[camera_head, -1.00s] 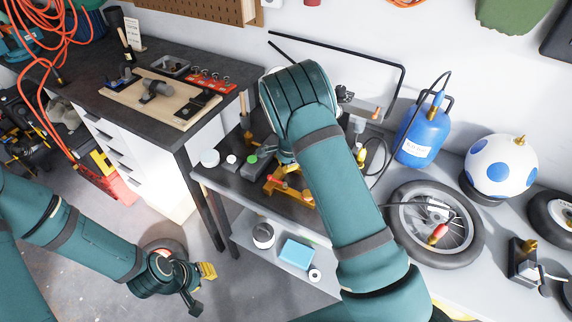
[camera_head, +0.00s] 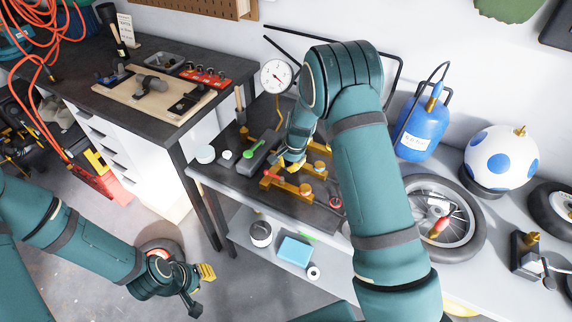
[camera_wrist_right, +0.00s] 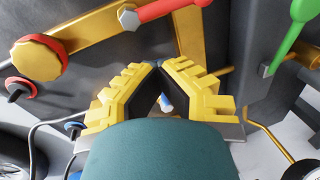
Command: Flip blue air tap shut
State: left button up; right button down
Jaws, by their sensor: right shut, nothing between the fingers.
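The brass manifold (camera_head: 292,188) lies on the dark bench top, with a red lever (camera_wrist_right: 165,12) and a green lever (camera_wrist_right: 290,38) near it. A small blue-and-white tip (camera_wrist_right: 166,103) shows through the gap between my right fingers in the right wrist view; it may be the blue tap's lever, mostly hidden behind the gripper. I cannot tell whether the fingers touch it. My right gripper (camera_head: 292,162) is shut and empty, low over the manifold. The blue tap cannot be made out in the head view. My left gripper (camera_head: 198,287) appears open, away from the bench at lower left.
A round gauge (camera_head: 276,76) stands behind the manifold. A blue tank (camera_head: 422,128), a wheel (camera_head: 447,218) and a white ball with blue spots (camera_head: 502,158) are to the right. A blue-ringed fitting (camera_wrist_right: 74,128) and brass knob (camera_wrist_right: 38,57) are beside the right gripper.

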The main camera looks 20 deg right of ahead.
jog(key=shift+s+d+f+n+b, duration=0.35)
jog(key=shift+s+n, duration=0.15)
jog(key=shift+n, duration=0.3)
jog(key=shift+r, duration=0.1)
jog(key=c, duration=1.1)
grip_release()
jog(key=shift+w, duration=0.1)
jog(key=shift+o, duration=0.2)
jog(key=shift+w, duration=0.15)
jog(key=shift+r, duration=0.1)
